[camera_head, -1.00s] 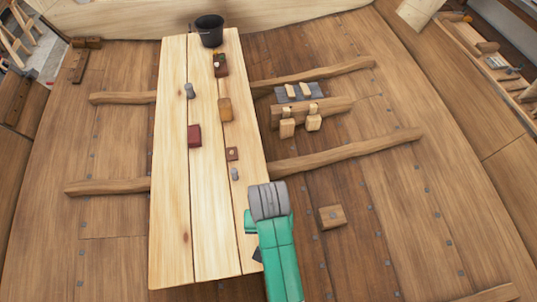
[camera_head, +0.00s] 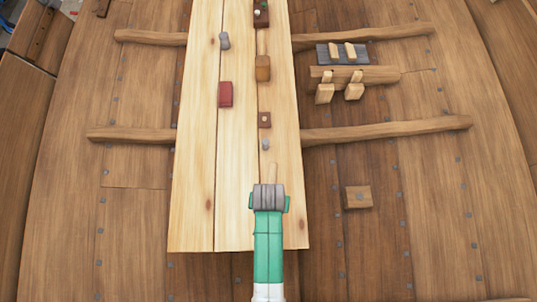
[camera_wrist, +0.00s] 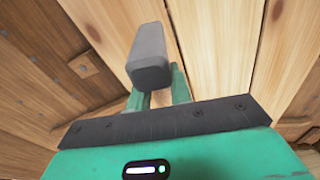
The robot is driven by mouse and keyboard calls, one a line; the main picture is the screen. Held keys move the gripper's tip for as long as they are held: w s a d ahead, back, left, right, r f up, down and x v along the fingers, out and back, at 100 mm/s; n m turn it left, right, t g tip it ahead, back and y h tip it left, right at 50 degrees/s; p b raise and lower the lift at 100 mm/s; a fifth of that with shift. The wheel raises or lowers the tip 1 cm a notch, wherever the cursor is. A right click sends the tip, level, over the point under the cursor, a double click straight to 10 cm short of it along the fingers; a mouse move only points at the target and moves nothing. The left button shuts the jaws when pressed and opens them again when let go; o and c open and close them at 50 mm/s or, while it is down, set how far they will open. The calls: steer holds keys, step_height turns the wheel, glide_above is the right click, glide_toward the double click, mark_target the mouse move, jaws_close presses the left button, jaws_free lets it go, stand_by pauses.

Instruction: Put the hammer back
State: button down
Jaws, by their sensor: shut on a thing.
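My gripper (camera_head: 269,203) is above the near right part of the pale plank table, seen from behind in the head view. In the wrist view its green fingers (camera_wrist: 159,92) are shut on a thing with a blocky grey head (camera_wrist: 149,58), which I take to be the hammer. The grip point is hidden. A dark board (camera_head: 322,55) at the right bears two pale wooden pieces. Two wooden mallets (camera_head: 325,93) (camera_head: 354,91) lean at the beam below it.
On the plank table (camera_head: 194,220) are a red block (camera_head: 225,95), a grey object (camera_head: 223,40), a wooden mallet (camera_head: 262,68), a small brown block (camera_head: 264,120) and a small grey piece (camera_head: 265,145). Ribs (camera_head: 390,130) cross the hull floor. A wooden block (camera_head: 358,197) lies right.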

step_height(320, 180, down, 7)
steer(key=b, duration=0.7)
steer(key=shift+f, duration=0.2)
steer(key=shift+f+b, duration=0.35)
steer(key=shift+f, duration=0.15)
steer(key=c, duration=1.2)
jaws_free()
step_height(320, 180, up, 8)
steer(key=p, duration=0.8)
steer(key=shift+r+p, duration=0.15)
steer(key=shift+p, duration=0.15)
steer(key=shift+f, duration=0.2)
